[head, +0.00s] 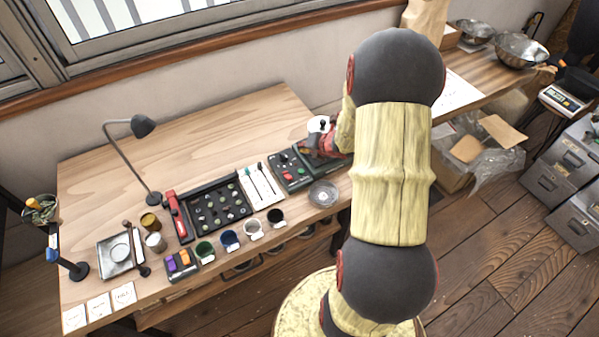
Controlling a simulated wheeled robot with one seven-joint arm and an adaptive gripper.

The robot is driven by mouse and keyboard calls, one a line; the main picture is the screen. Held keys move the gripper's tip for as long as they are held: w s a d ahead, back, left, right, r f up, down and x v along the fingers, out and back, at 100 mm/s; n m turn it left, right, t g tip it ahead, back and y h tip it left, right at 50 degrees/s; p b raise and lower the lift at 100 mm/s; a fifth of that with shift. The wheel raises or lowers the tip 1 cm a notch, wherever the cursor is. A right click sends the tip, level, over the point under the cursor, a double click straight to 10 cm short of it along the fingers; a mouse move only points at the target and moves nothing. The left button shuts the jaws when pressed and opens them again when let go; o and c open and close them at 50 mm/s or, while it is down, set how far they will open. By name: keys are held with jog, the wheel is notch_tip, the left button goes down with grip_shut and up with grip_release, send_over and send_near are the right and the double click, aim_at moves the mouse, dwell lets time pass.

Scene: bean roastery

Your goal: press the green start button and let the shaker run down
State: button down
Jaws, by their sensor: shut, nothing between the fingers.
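A dark green control box (290,183) stands near the right end of the workbench. A red control and several small buttons show on its top; I cannot tell the green start button apart at this size. My gripper (314,152), red and dark, is over the right part of the box, shut and empty. Whether its fingertips touch anything is too small to tell. A white round-topped thing (319,124) shows just behind the gripper; I cannot tell if it is part of the shaker. My arm hides what lies to the right.
A round wire-mesh dish (323,193) lies in front of the box. To the left are white cards, a black tray (217,207) with small pieces, several cups and a desk lamp (143,126). The bench's back left is bare. Metal bowls (520,50) stand far right.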

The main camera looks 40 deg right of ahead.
aim_at(303, 170)
dwell(0.3)
notch_tip(303, 170, down, 9)
jog(key=b, duration=0.7)
jog(key=shift+r+b, duration=0.1)
jog(key=shift+b, duration=0.3)
dwell(0.9)
jog(key=shift+f+b, duration=0.35)
jog(key=shift+f, duration=0.1)
